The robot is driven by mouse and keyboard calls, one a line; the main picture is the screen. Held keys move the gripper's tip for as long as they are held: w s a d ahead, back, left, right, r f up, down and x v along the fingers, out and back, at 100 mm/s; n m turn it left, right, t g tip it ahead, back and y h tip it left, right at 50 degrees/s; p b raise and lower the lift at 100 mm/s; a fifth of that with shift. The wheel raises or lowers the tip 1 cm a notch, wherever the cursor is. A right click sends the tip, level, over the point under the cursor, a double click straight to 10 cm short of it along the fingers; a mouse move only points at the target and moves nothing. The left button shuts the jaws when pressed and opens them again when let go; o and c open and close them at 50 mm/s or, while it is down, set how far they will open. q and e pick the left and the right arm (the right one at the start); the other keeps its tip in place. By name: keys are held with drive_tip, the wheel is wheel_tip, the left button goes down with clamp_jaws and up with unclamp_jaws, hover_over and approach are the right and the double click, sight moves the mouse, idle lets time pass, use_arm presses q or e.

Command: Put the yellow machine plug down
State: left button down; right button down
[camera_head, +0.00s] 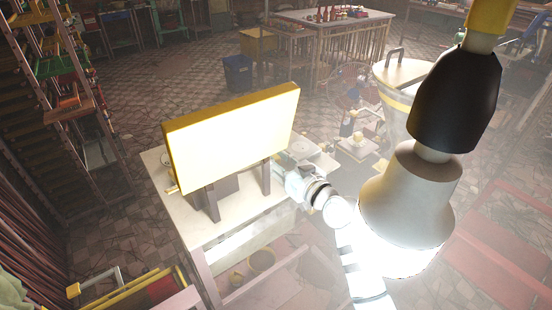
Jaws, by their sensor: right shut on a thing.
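My right arm comes up from the bottom, and its gripper (284,166) is at the right end of a bright panel, over the white table. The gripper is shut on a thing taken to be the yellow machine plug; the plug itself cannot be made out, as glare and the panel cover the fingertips. The panel (232,135) is pale with a yellow rim and stands upright on dark legs on the white table (180,215). A small yellow stub (172,189) shows at the panel's lower left. My left gripper is not in view.
A large glowing lamp (415,190) hangs close at the right and covers part of the view. A lidded vessel (400,75) stands behind it. A shelf rack (60,90) is at the left. The table's near left part looks clear.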

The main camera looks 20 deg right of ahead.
drive_tip(key=shift+f, duration=0.2)
drive_tip(key=c, duration=1.2)
unclamp_jaws()
drive_tip(key=shift+r, duration=0.1)
drive_tip(key=shift+r, duration=0.2)
drive_tip(key=shift+r+p, duration=0.4)
drive_tip(key=shift+p, duration=0.2)
drive_tip(key=v, duration=1.2)
drive_tip(key=shift+f, duration=0.1)
